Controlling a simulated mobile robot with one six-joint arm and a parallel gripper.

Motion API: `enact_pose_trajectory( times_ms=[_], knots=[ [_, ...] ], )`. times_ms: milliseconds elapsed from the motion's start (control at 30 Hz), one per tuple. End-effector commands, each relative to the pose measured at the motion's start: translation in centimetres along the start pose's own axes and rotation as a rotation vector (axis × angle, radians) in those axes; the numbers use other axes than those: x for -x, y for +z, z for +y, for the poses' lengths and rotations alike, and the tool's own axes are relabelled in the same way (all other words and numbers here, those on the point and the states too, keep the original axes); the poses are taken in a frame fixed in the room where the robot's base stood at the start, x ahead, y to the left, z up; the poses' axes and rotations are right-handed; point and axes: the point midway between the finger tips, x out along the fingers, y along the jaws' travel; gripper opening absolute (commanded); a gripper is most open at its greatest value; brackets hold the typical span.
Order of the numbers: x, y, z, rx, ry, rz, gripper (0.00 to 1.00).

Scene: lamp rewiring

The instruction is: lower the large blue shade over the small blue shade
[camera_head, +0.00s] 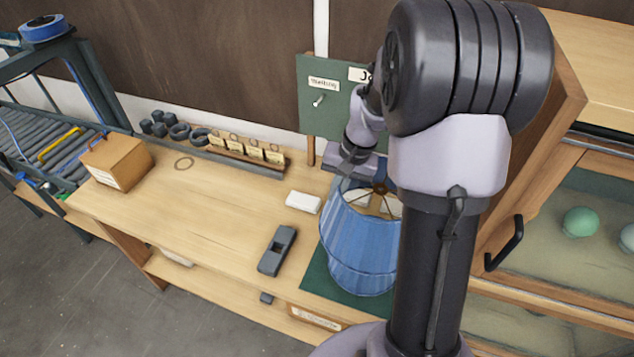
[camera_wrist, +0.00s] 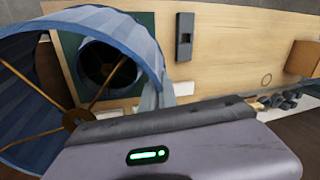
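The large blue shade (camera_head: 350,250) is pleated, with an open top and a spoked metal frame. It hangs over the green mat (camera_head: 313,281), partly behind my arm. My gripper (camera_head: 352,168) is at the shade's upper rim and appears shut on it; the fingertips are hidden. In the wrist view, the large shade (camera_wrist: 125,32) fills the left side. The small blue shade (camera_wrist: 105,62) shows through its opening, on the green mat. I cannot tell how far the large shade's lower edge is from the mat.
A black block-like tool (camera_head: 277,250) and a white block (camera_head: 303,202) lie left of the mat. A green sign board (camera_head: 318,110) rises behind. The bench's middle is clear.

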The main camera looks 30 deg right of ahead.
Motion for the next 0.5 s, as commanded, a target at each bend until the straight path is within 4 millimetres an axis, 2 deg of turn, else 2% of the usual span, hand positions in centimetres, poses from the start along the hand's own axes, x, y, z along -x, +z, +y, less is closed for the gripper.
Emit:
enact_pose_trajectory(
  times_ms=[167, 500],
  knots=[
    [-1.0, 0.0, 0.6, -0.009, 0.000, 0.002, 0.00],
    [-5.7, 0.0, 1.7, -0.008, 0.000, 0.001, 0.00]
  ],
)
